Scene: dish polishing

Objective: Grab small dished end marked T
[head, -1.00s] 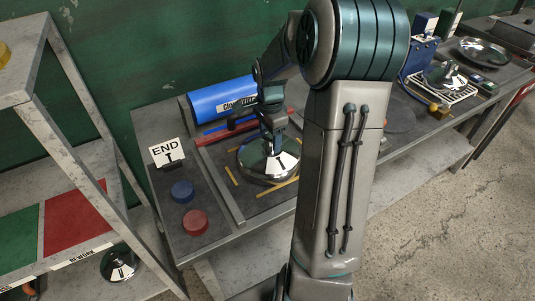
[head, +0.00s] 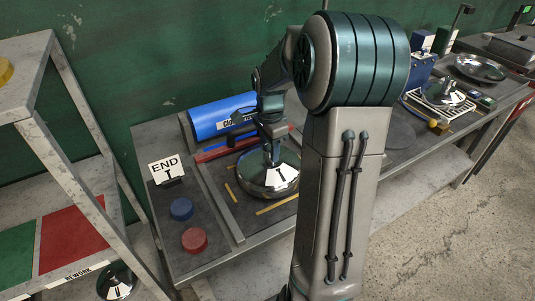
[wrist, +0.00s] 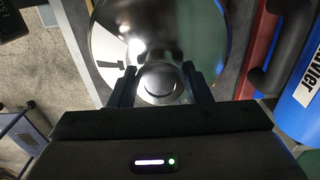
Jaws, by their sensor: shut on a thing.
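A shiny domed dished end (head: 268,182) is on the left part of the bench, between yellow strips. It fills the top of the wrist view, where a dark mark, probably a T, shows on its mirror face (wrist: 108,50). My gripper (head: 270,150) is above its middle, pointing down. In the wrist view my gripper's fingers (wrist: 160,88) are on both sides of the round central boss (wrist: 162,80) and shut on it. I cannot tell whether the dish touches the bench or hangs just above it. A sign reading END T (head: 165,168) stands at the bench's left end.
A blue cylinder (head: 225,115) and a red bar (head: 225,148) lie behind the dish. A metal rack with a REWORK shelf (head: 80,272) stands left. Another dished end (head: 440,93) is farther right.

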